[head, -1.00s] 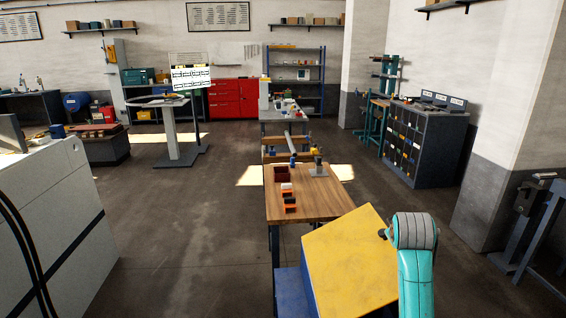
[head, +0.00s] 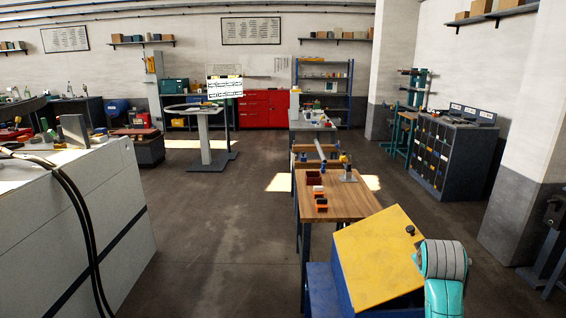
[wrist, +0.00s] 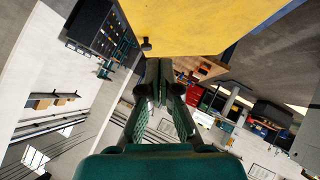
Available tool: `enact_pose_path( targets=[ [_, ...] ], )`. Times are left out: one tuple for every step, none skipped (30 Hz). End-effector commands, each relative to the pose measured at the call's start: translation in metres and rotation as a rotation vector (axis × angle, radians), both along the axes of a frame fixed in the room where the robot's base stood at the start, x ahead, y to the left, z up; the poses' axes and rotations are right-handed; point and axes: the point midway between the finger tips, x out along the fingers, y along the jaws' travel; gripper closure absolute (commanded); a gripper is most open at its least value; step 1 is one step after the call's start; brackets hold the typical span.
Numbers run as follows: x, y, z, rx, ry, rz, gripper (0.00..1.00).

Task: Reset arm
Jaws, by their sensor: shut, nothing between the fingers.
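My gripper (wrist: 160,78) shows in the wrist view with its dark green fingers together and nothing between them. Its tips point toward the yellow slanted panel (wrist: 200,22), which fills the top of that view; whether they touch it I cannot tell. In the head view a teal link of my arm (head: 445,262) stands at the lower right, beside the right edge of the same yellow panel (head: 375,255). A small dark knob (head: 410,230) sits near the panel's upper right corner. My fingers are not visible in the head view.
The panel tops a blue box (head: 325,290). Behind it stands a wooden table (head: 350,206) with small orange and dark blocks. A white cabinet (head: 75,225) with black cables stands at left, a drawer cabinet (head: 440,150) at right. Open floor (head: 215,235) lies between.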

Motion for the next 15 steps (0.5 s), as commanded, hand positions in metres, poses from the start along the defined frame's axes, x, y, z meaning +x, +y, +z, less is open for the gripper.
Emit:
enact_pose_path(
  targets=[
    [-0.002,0.002,-0.006,0.001,-0.001,0.002,1.00],
    [-0.003,0.003,-0.008,0.001,-0.004,0.004,1.00],
    [-0.004,0.004,-0.012,0.002,-0.007,0.004,1.00],
    [-0.005,0.005,-0.015,0.003,-0.007,0.006,1.00],
    [-0.007,0.006,-0.019,0.004,-0.009,0.007,1.00],
    [-0.008,0.007,-0.023,0.005,-0.013,0.008,1.00],
    [-0.009,0.009,-0.027,0.006,-0.015,0.009,1.00],
    [-0.011,0.010,-0.032,0.008,-0.017,0.010,1.00],
    [-0.013,0.012,-0.037,0.009,-0.021,0.012,1.00],
    [-0.015,0.014,-0.042,0.011,-0.023,0.014,1.00],
    [-0.017,0.015,-0.046,0.013,-0.027,0.015,1.00],
    [-0.020,0.018,-0.053,0.014,-0.031,0.017,1.00],
    [-0.023,0.019,-0.058,0.016,-0.035,0.019,1.00],
    [-0.026,0.021,-0.064,0.018,-0.037,0.021,1.00],
    [-0.029,0.024,-0.072,0.019,-0.043,0.024,1.00]
  ],
)
